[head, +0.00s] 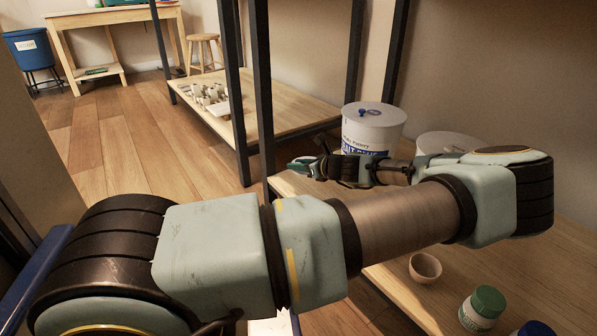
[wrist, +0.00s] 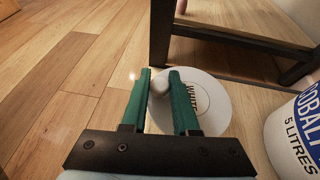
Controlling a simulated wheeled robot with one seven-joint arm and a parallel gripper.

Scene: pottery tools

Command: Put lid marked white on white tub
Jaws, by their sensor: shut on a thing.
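In the wrist view, my gripper (wrist: 161,80) is shut on the pale round knob (wrist: 159,87) of a white disc-shaped lid (wrist: 215,103). In the head view my gripper (head: 303,166) is at the far left end of the shelf, left of a white tub (head: 372,128) with blue lettering and a blue-knobbed lid on top. That tub's label reads "COBALT" and "5 LITRES" in the wrist view (wrist: 296,135). A second white tub (head: 447,141) stands to its right, mostly hidden behind my arm; its label is not visible.
On the wooden shelf (head: 397,283) stand a small clay bowl (head: 425,268), a green-capped jar (head: 482,309) and a blue-capped one (head: 536,328). Dark metal posts (head: 262,85) rise behind my gripper. Another low shelf (head: 272,117) with small pale pieces is beyond.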

